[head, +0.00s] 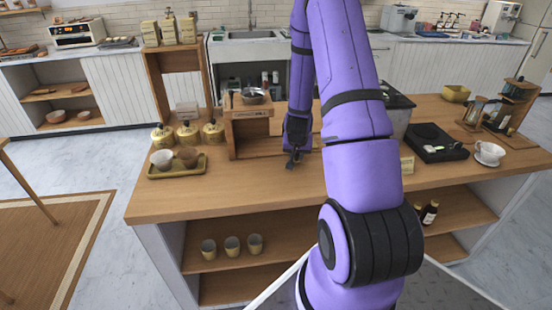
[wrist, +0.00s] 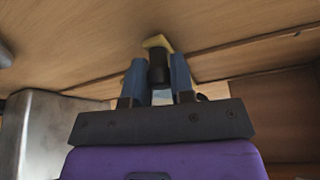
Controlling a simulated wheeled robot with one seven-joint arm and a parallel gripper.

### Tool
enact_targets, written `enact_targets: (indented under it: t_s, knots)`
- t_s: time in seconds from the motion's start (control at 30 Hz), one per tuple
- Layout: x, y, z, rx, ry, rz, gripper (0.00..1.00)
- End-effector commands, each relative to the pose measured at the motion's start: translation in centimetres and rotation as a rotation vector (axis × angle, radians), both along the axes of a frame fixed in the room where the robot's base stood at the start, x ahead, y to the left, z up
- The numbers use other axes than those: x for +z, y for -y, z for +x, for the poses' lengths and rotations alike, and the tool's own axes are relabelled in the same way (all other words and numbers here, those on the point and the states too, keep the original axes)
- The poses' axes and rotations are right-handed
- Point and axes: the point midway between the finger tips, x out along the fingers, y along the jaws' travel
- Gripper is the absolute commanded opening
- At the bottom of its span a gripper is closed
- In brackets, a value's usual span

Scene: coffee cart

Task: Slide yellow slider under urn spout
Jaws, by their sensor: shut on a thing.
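A yellow part (wrist: 157,42), which I take for the yellow slider, shows just beyond the fingertips against the wood. I cannot make out the slider in the head view. A grey metal body (wrist: 45,135) stands at the left in the wrist view. I cannot pick out the urn spout in either view.
The wooden stand (head: 250,113) holds a dark bowl on top. A black scale (head: 436,142) and a white cup (head: 489,152) are at the right. The counter's front strip is clear.

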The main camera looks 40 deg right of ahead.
Motion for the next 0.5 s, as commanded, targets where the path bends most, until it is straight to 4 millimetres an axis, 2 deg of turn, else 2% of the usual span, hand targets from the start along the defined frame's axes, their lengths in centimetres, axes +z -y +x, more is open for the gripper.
enact_targets:
  t_s: [0.03, 0.2, 0.5]
  knots:
    - [0.0, 1.4, -0.9, -0.009, 0.0, 0.0, 0.0]
    - [0.0, 5.1, -3.2, -0.008, 0.001, -0.001, 0.0]
    - [0.0, 9.6, -6.3, -0.003, 0.0, 0.0, 0.0]
